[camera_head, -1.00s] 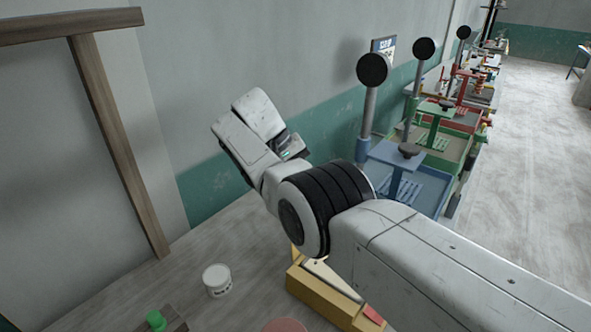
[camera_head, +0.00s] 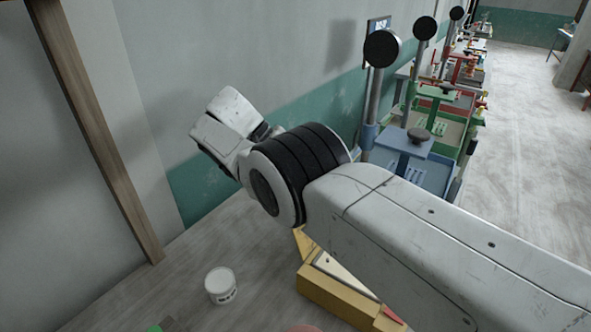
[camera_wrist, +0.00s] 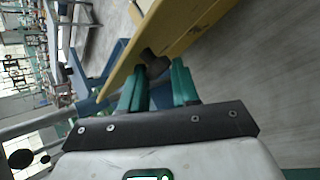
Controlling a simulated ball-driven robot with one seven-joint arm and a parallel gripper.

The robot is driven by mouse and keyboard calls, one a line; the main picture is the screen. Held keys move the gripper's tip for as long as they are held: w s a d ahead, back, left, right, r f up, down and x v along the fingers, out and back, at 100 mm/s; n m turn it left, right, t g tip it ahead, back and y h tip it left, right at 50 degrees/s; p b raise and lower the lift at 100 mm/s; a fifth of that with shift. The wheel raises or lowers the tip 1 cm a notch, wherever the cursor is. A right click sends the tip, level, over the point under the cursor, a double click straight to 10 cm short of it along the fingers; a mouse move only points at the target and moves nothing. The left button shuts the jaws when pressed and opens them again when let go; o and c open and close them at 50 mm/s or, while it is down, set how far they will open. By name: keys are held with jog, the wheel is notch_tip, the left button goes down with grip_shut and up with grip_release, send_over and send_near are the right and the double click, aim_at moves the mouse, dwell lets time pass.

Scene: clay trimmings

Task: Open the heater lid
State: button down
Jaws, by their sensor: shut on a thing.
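The yellow heater box (camera_head: 340,295) stands on the floor in the head view, half hidden behind my arm. Its top shows a pale strip, with a yellow piece at its far end. In the wrist view a long yellow panel (camera_wrist: 190,30), seemingly the heater lid, runs diagonally with a dark handle (camera_wrist: 152,62) on its edge. My gripper (camera_wrist: 160,78) has its green fingers on either side of this handle, shut on it. How far the lid is raised I cannot tell. My gripper is hidden behind my arm in the head view.
A white tub (camera_head: 221,286) stands on the floor left of the heater. A wooden post (camera_head: 100,140) and the wall are beyond. Blue (camera_head: 400,150), green and red machines line the wall at right. Open floor (camera_head: 520,130) lies further right.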

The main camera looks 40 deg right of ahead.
jog(key=shift+s+a+f, duration=0.25)
jog(key=shift+a+f, duration=0.15)
jog(key=shift+f, duration=0.25)
jog(key=c, duration=1.3)
grip_release()
jog(key=shift+o, duration=1.4)
jog(key=shift+a, duration=0.2)
jog(key=shift+o, duration=1)
jog(key=shift+d+r, duration=0.15)
jog(key=shift+d, duration=0.15)
jog(key=shift+r, duration=0.1)
